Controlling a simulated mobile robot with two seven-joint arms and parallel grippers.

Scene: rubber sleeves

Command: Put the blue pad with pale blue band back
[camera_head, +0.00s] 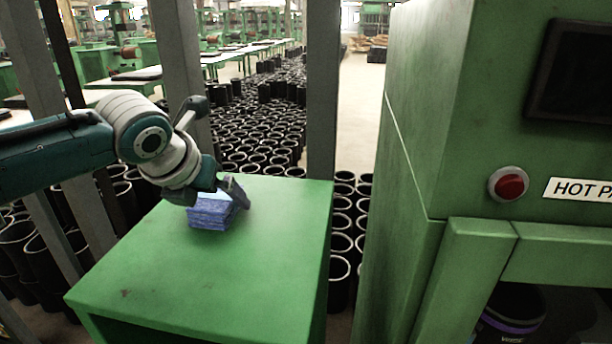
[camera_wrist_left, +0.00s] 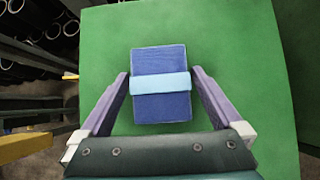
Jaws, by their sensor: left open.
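The blue pad with a pale blue band (camera_wrist_left: 161,105) lies on the green table (camera_head: 200,272). In the head view the pad (camera_head: 210,213) looks like a thick blue block near the table's far part, partly hidden by my gripper. My left gripper (camera_head: 226,192) is right above it. In the left wrist view the gripper (camera_wrist_left: 160,82) is open, with one finger on each side of the pad and a gap showing on both sides. I cannot tell how far the fingertips are above the table. My right gripper is not in view.
A green press (camera_head: 425,120) with a red button (camera_head: 508,184) stands at the right. Grey posts (camera_head: 322,90) rise behind the table. Many black rubber sleeves (camera_head: 255,140) stand on the floor beyond. The table's front part is bare.

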